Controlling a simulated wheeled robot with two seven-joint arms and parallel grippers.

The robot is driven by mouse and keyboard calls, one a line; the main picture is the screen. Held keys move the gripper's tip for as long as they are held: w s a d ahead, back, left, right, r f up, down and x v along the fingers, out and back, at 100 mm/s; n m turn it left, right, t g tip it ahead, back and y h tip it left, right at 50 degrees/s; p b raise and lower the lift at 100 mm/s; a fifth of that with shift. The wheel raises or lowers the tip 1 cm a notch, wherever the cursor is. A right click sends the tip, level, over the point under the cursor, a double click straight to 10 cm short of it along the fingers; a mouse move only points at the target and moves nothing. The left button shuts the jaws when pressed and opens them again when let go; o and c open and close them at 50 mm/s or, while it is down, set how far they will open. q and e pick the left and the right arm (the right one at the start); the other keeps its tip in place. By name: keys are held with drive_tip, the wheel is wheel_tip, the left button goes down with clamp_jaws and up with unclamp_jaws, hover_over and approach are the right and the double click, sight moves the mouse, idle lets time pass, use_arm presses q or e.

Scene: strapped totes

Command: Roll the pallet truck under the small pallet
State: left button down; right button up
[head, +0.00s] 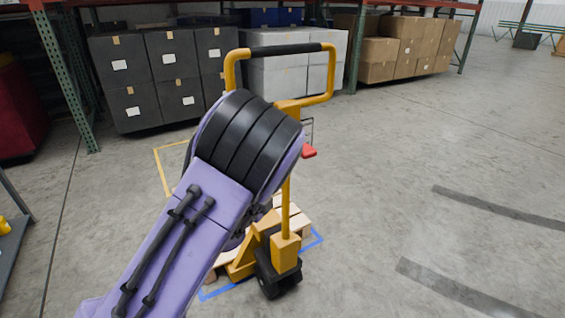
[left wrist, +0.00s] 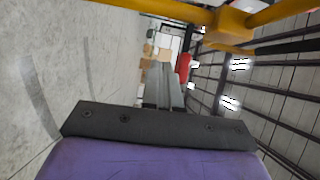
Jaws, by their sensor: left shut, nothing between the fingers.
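The yellow pallet truck (head: 286,247) stands upright in the middle of the head view, with a looped handle, a black grip bar (head: 285,49) and a red lever (head: 309,152). The small wooden pallet (head: 299,221) is low around the truck's base, mostly hidden by my left arm and the truck. I cannot tell how far the forks are under it. My left gripper (left wrist: 164,72) is shut and empty in the left wrist view, close to the red lever (left wrist: 183,68) and below the yellow handle (left wrist: 235,26). My arm hides it in the head view. My right gripper is not in view.
Blue floor tape (head: 216,292) marks corners near the pallet. A yellow tape outline (head: 162,172) lies behind it. Dark bins (head: 130,70), white bins (head: 275,78) and cardboard boxes (head: 400,45) line the rack at the back. The floor on the right is open, with dark stripes (head: 465,288).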

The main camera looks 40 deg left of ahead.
use_arm(q)
drive_tip(key=w+a+p, duration=0.2)
drive_tip(key=w+a, duration=0.2)
drive_tip(key=w, duration=0.8)
drive_tip(key=shift+w+a+r+p, duration=0.2)
drive_tip(key=shift+w+a+p, duration=0.1)
drive_tip(key=shift+p, duration=0.1)
